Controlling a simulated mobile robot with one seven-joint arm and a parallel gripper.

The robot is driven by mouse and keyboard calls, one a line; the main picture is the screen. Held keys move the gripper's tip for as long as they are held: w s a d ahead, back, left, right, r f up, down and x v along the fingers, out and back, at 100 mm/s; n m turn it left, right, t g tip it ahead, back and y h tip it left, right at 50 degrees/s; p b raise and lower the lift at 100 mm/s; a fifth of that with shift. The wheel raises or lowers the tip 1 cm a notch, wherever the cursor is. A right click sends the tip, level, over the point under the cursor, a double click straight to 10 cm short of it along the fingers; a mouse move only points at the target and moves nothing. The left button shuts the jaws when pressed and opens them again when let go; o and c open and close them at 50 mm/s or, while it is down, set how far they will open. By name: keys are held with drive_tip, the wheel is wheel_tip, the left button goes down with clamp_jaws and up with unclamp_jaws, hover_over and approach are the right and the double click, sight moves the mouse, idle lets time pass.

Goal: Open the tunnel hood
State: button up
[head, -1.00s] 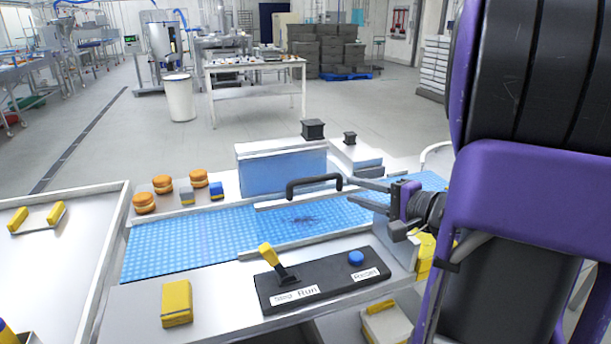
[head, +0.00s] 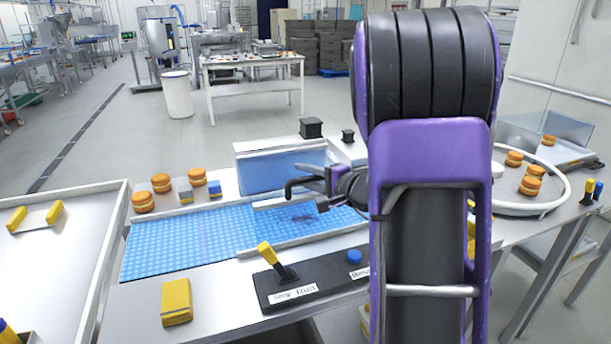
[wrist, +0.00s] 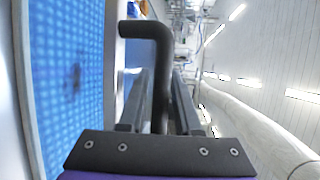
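The tunnel hood (head: 282,172) stands over the blue conveyor belt, with a pale top and a bluish, see-through-looking front. Its black bar handle (head: 296,183) juts out at the front, just above the pale front rail. My gripper (head: 320,188) is at the right part of the handle, with its fingers one above the other. In the wrist view, the handle (wrist: 160,60) runs between the two grey fingers (wrist: 161,95) and bends left beyond the tips. The fingers look apart, with a narrow gap beside the bar. My arm hides the handle's right end and the hood's right side.
A control box with a yellow lever (head: 275,258) and a blue button (head: 354,257) stands in front of the belt. Burgers (head: 161,183) and small blocks stand behind the belt. A yellow block (head: 176,303) lies front left. A round rimmed table (head: 512,208) is at right.

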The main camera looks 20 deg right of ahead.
drive_tip(key=shift+c, duration=0.3)
clamp_jaws()
idle(1.1)
